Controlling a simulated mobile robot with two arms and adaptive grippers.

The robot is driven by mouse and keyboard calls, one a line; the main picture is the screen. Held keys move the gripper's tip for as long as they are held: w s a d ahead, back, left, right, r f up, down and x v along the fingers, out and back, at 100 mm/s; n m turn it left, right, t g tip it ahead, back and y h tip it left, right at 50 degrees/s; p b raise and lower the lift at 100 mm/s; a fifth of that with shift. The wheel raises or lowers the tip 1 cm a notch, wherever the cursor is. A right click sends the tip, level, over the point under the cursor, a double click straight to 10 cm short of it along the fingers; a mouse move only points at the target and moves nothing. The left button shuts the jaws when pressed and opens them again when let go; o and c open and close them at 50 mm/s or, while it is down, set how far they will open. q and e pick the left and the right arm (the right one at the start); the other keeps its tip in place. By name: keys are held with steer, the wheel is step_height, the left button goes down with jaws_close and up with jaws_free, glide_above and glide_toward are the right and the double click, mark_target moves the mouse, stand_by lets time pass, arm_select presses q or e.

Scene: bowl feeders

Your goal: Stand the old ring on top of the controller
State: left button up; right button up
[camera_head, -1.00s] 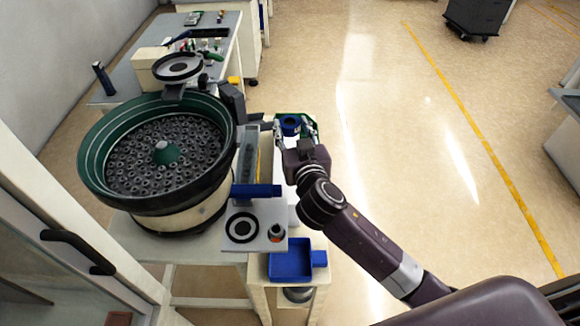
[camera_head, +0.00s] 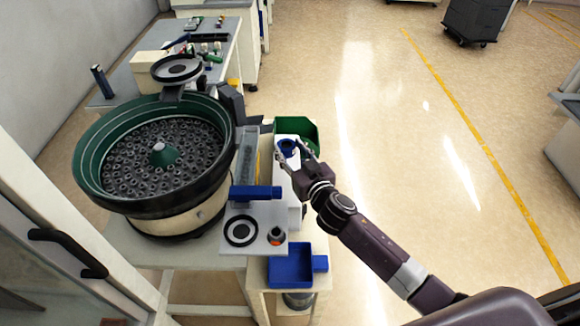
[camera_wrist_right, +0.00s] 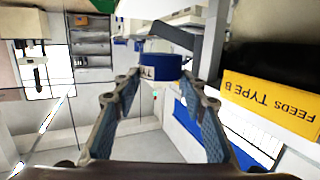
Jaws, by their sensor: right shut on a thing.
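A blue ring (camera_head: 288,145), which I take to be the old ring, is held between the fingertips of my right gripper (camera_head: 290,154). It shows a pale label with dark letters in the wrist view (camera_wrist_right: 161,67), where the fingers (camera_wrist_right: 160,80) close on it from both sides. In the head view, the ring appears over the far part of a long white box (camera_head: 285,186), possibly the controller, beside the bowl feeder. I cannot tell whether the ring touches the box. My left gripper is out of view.
The green bowl feeder (camera_head: 92,165) full of dark rings stands left. A green bin (camera_head: 312,131) lies just beyond the gripper. A grey plate (camera_head: 260,244) with a black ring and a blue tray (camera_head: 291,264) are nearer. A yellow sign (camera_wrist_right: 270,103) shows in the wrist view.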

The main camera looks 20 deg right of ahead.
steer(key=shift+f+b, duration=0.9)
steer(key=shift+f, duration=2.1)
steer(key=shift+f, duration=0.1)
steer(key=o, duration=1.2)
steer(key=shift+s+d+r+b, duration=0.1)
steer(key=shift+s+d+r, duration=0.2)
steer(key=shift+s, duration=1.65)
steer(key=shift+s+d+r+b, duration=0.15)
steer(key=shift+s+r, duration=0.2)
steer(key=shift+s, duration=1.65)
steer(key=shift+s+d+r+b, duration=0.1)
steer(key=shift+s+d+r, duration=0.2)
steer(key=shift+s, duration=1.65)
steer(key=shift+a, duration=0.1)
